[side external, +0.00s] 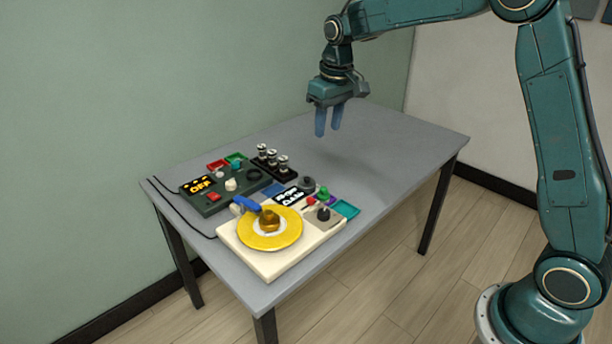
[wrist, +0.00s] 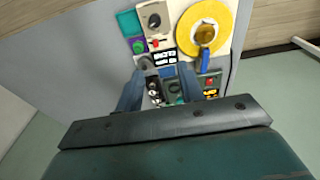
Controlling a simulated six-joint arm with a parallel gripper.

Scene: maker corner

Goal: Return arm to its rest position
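My gripper (side external: 328,120) hangs above the back part of the grey table, clear of everything on it. Its two blue fingers point down and stand apart with nothing between them. In the wrist view my gripper (wrist: 160,92) also shows its fingers spread, with the devices on the table far beyond them. My teal arm reaches in from the right in the side view.
The grey table (side external: 370,150) has free room at its back right. A cream device (side external: 265,262) with a yellow disc (side external: 285,238) stands at the front. A dark green box (side external: 212,207) reading "OFF" stands behind it, near several small cylinders (side external: 272,160) and trays. Black cables run off the left edge.

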